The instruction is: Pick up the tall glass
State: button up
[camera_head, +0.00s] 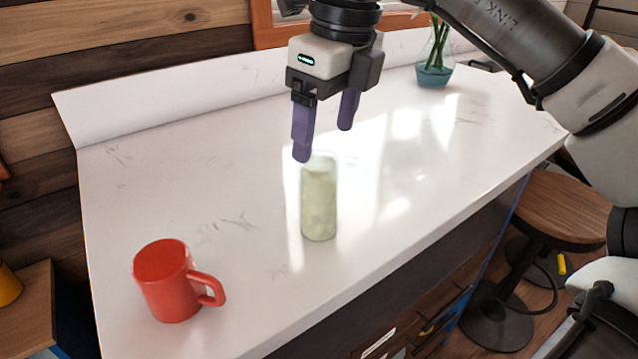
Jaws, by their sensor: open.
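The tall glass (319,205) stands upright on the white counter, near its middle. It is a narrow cylinder, pale greenish and see-through, with a bright glare around it. My gripper (325,142) is above the glass, with its two purple fingers pointing down. The fingers are spread apart with nothing between them. The left fingertip shows close to the glass's rim in the picture; I cannot tell whether it touches.
A red mug (168,281) stands at the counter's front left, its handle towards the right. A glass vase (434,70) with stems stands at the back right. The white counter (190,190) is otherwise mostly clear. A wooden stool (565,207) stands beyond its right edge.

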aim_at(321, 160)
jog(key=f, duration=0.5)
jog(key=shift+w+a+f, duration=0.1)
jog(key=shift+w+a, duration=0.15)
jog(key=shift+a, duration=0.1)
jog(key=shift+w+a+f+p, duration=0.1)
jog(key=shift+w+f+p, duration=0.15)
jog(key=shift+f, duration=0.65)
jog(key=shift+w+a+f+p, duration=0.1)
jog(key=shift+f+p, duration=0.2)
jog(key=shift+f, duration=0.6)
jog(key=shift+w+a+f+p, duration=0.1)
jog(key=shift+w+f+p, duration=0.15)
jog(key=shift+f, duration=0.65)
jog(key=shift+c, duration=0.2)
jog(key=c, duration=1.1)
jog(key=shift+r, duration=0.15)
